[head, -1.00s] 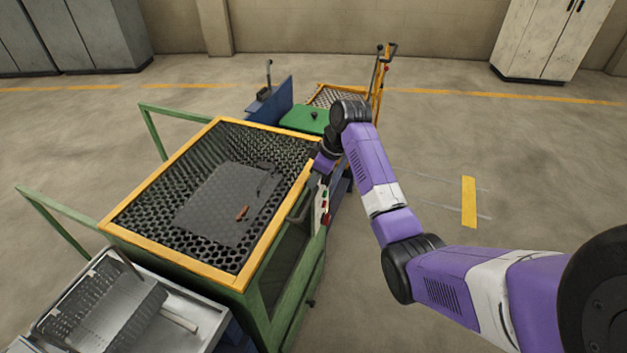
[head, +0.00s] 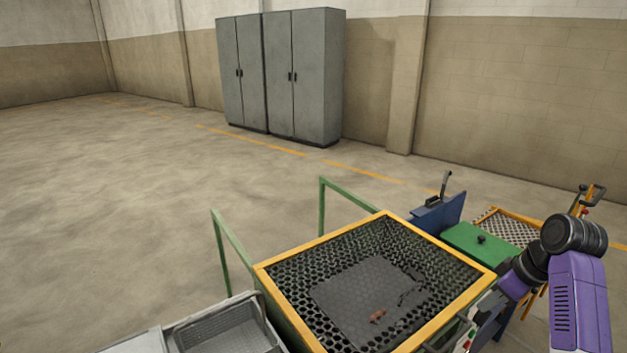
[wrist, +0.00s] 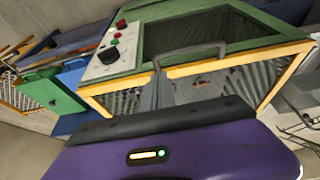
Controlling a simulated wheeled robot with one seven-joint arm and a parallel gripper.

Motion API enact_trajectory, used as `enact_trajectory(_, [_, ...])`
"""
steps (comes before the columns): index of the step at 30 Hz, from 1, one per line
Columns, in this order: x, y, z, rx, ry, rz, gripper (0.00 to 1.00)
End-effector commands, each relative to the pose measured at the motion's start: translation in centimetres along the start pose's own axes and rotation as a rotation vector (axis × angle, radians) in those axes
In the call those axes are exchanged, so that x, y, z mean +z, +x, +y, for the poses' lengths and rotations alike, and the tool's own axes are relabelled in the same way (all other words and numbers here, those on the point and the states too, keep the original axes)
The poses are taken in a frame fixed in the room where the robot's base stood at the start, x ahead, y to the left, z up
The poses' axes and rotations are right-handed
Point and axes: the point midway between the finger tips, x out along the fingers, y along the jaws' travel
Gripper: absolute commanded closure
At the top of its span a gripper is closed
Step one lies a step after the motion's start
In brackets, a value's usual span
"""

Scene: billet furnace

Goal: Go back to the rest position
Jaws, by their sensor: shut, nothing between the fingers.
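My purple arm is at the lower right of the head view, beside the furnace, and my gripper is mostly hidden there. In the wrist view my gripper (wrist: 156,82) shows as narrow grey fingers, shut and empty, rising from the dark edge of my purple wrist. The fingers overlap one end of a grey bar handle (wrist: 192,50) on the furnace front. I cannot tell whether they touch it. The furnace (head: 268,283) has a yellow rim, a dark mesh lining and a grey plate (head: 345,290) inside. A small reddish-brown piece (head: 378,315) lies on the plate.
A control panel (wrist: 112,52) is near the gripper. A green-lidded unit (head: 475,243) and a yellow-framed trolley (head: 512,226) stand behind the furnace. A grey basket (head: 222,328) is at lower left. Grey cabinets (head: 305,75) stand at the wall. The left floor is open.

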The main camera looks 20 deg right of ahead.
Motion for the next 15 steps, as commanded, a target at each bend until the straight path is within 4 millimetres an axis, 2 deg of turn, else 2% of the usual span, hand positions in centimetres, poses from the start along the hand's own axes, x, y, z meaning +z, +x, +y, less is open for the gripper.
enact_trajectory(2, [-0.3, 0.0, 0.3, 0.012, 0.019, 0.013, 1.0])
enact_trajectory(5, [-1.7, -0.2, 1.8, 0.074, 0.063, 0.07, 1.0])
enact_trajectory(10, [-5.5, -2.8, 6.2, 0.287, 0.171, 0.278, 1.0])
enact_trajectory(12, [-6.3, -2.9, 6.7, 0.357, 0.217, 0.366, 1.0])
enact_trajectory(15, [-7.3, -2.5, 6.2, 0.433, 0.271, 0.489, 1.0])
